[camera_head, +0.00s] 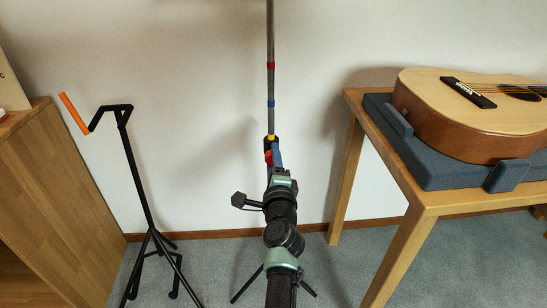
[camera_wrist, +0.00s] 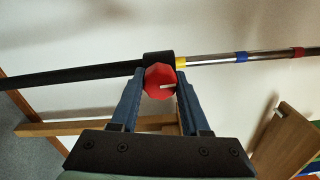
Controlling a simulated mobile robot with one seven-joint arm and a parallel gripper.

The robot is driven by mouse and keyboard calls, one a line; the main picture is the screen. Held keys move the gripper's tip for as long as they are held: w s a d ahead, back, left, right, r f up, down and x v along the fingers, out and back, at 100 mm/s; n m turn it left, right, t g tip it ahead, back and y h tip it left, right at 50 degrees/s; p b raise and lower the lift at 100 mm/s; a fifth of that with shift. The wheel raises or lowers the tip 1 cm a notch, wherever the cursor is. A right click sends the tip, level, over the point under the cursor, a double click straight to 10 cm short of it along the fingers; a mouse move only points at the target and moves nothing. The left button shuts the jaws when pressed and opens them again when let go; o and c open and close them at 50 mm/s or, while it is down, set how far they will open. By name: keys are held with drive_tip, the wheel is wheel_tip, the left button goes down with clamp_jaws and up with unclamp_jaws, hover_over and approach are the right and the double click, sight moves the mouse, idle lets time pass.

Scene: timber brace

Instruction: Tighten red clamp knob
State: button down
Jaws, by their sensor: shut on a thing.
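The red clamp knob (camera_wrist: 160,80) sits on a black collar (camera_wrist: 158,58) around a pole in the wrist view. A pale mark runs across its right half. My gripper (camera_wrist: 159,86) has its blue fingers on both sides of the knob and is shut on it. In the head view the knob (camera_head: 268,157) shows as a small red patch beside my gripper (camera_head: 274,157). The upright metal pole (camera_head: 270,88) rises above the collar with yellow, blue and red bands. The pole's lower part is hidden behind my arm in the head view.
A black stand with an orange-tipped arm (camera_head: 130,150) is at left, beside a wooden cabinet (camera_head: 60,210). A guitar (camera_head: 450,125) rests on a blue-grey padded cradle (camera_head: 430,167) on a wooden table (camera_head: 432,203) at right. Tripod legs (camera_head: 247,284) spread below my arm.

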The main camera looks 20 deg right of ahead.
drive_tip(key=shift+m, duration=0.4)
drive_tip(key=shift+c, duration=1.9)
unclamp_jaws()
drive_tip(key=p+v, duration=0.7)
drive_tip(key=v, duration=0.6)
